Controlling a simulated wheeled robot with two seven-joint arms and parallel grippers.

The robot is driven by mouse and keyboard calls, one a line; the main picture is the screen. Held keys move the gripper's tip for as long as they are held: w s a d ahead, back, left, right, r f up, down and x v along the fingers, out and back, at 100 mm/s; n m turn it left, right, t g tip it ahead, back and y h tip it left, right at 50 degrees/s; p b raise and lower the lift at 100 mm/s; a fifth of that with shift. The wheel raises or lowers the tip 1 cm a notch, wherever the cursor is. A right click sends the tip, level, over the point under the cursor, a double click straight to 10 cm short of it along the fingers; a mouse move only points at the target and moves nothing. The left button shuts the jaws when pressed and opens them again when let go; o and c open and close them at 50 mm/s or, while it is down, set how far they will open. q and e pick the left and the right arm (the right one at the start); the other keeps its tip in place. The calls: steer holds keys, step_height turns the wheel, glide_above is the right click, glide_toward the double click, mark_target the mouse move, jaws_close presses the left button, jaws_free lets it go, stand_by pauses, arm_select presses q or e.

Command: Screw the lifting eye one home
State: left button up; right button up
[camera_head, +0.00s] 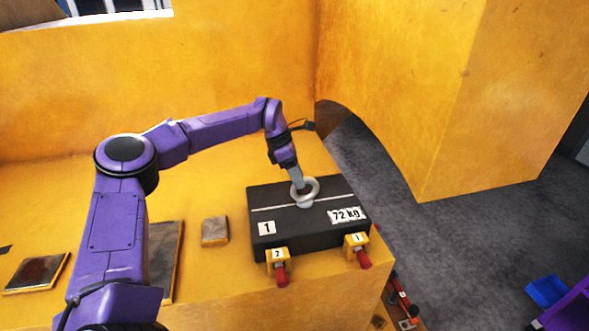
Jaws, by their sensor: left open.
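The lifting eye (310,198) is a pale grey ring on a collar, standing upright on top of a dark casting (322,229) marked "1" and "72 kg". Whether the collar sits flush on the casting is too small to tell. My left gripper (297,179) reaches down from behind to the ring, its tip overlapping the ring's upper left side. It is open; whether it touches the ring I cannot tell. My right gripper is not in view.
Two yellow clamps with red handles, marked "2" (277,255) and "1" (356,241), sit at the casting's front edge. A small plate (215,231) lies to its left on the yellow surface. Yellow walls rise behind; grey floor (480,240) lies right, with a blue bin (547,291).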

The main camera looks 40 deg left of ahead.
arm_select(q)
steer(key=b+v, duration=0.2)
steer(key=v, duration=0.7)
steer(key=shift+r, duration=0.4)
